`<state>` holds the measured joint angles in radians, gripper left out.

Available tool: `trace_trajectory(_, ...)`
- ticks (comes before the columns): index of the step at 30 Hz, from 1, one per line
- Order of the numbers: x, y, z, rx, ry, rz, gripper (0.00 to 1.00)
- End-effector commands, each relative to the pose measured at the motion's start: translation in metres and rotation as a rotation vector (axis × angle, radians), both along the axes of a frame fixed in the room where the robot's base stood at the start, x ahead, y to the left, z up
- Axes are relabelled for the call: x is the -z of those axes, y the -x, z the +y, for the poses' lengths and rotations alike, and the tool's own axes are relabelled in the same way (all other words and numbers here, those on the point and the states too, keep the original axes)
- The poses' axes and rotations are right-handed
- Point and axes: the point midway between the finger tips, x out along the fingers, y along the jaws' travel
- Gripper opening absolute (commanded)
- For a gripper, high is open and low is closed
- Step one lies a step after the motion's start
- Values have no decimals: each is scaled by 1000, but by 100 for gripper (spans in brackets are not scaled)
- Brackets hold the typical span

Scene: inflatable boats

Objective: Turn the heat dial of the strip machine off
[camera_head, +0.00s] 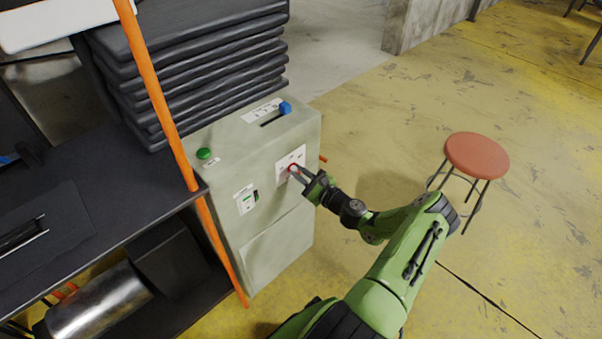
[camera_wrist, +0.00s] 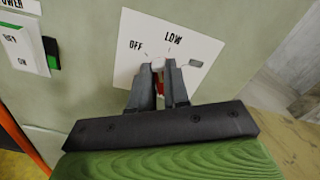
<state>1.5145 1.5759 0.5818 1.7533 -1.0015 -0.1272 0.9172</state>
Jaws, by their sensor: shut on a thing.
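The strip machine is a pale grey-green cabinet (camera_head: 222,143). Its heat dial (camera_head: 293,167) is a small red knob on a white plate (camera_head: 283,175) on the front. In the wrist view, the plate (camera_wrist: 128,64) reads OFF at the left and LOW at the top. My gripper (camera_head: 298,174) is at the dial, and its two fingers are shut on it in the wrist view (camera_wrist: 165,80). A pale tip and some red of the dial (camera_wrist: 158,66) show between the fingers. The fingers hide most of the dial, so its exact setting cannot be told.
A power switch plate (camera_wrist: 27,45) is left of the dial. A green button (camera_head: 204,153) and a blue lever knob (camera_head: 285,107) are on top. Stacked black sheets (camera_head: 195,75) lie behind. An orange post (camera_head: 158,95) stands left. Floor at right is open around a red stool (camera_head: 476,155).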

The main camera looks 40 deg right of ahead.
Motion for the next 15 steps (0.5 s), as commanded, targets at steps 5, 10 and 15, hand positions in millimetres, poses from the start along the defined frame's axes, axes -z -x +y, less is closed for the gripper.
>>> trace_trajectory(5,2,0,2,-1,165,-3,0)
trace_trajectory(10,4,0,3,0,306,-6,0)
trace_trajectory(15,5,0,4,-1,422,-9,0)
